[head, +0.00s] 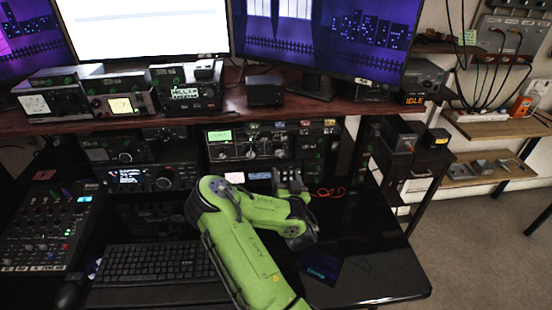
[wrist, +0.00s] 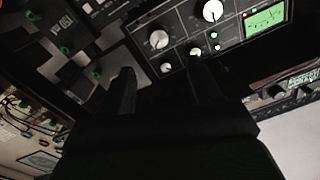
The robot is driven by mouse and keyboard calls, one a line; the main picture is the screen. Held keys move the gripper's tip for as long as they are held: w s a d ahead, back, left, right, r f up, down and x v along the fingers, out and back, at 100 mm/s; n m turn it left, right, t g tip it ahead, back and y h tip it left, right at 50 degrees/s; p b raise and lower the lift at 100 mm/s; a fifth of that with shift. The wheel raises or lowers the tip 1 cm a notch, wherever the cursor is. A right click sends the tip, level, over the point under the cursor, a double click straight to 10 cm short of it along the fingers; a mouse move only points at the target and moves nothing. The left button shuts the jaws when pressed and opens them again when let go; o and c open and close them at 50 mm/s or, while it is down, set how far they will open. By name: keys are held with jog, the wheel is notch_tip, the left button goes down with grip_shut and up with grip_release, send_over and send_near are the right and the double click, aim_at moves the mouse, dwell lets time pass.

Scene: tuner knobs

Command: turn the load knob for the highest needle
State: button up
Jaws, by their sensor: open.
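The tuner (head: 292,146) is a dark unit on the shelf under the monitors, with pale knobs and a lit green meter (head: 220,135). In the wrist view, the panel appears turned, with its green meter (wrist: 264,21) at upper right. One large pale knob (wrist: 212,10) is at the top and another large knob (wrist: 159,39) lies further left. Smaller knobs sit below them. I cannot read which knob is the load knob, nor the needle's exact position. My gripper (head: 290,180) is open in front of the panel's lower right; its dark fingers (wrist: 162,76) hold nothing.
Other radio units (head: 155,178) stand left of the tuner. A keyboard (head: 158,264) and a mixer (head: 45,225) lie on the black desk. A red cable (head: 330,193) lies right of my gripper. The desk's right part is mostly clear.

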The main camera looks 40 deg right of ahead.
aim_at(279, 153)
jog(key=b+x, duration=0.4)
jog(key=x, duration=0.1)
jog(key=b+x, duration=0.3)
jog(key=x, duration=0.2)
jog(key=shift+f+b, duration=0.25)
jog(key=shift+b, duration=0.15)
jog(key=shift+w+d+r, duration=0.15)
jog(key=shift+w+d, duration=0.2)
jog(key=shift+w, duration=0.1)
jog(key=c, duration=1)
jog(key=shift+c, duration=0.2)
jog(key=shift+n, duration=0.3)
jog(key=n+p, duration=0.2)
jog(key=n, duration=0.3)
jog(key=shift+a+n, duration=0.1)
jog(key=shift+n, duration=0.2)
jog(key=n+p, duration=0.1)
jog(key=n, duration=0.4)
jog(key=shift+g, duration=0.3)
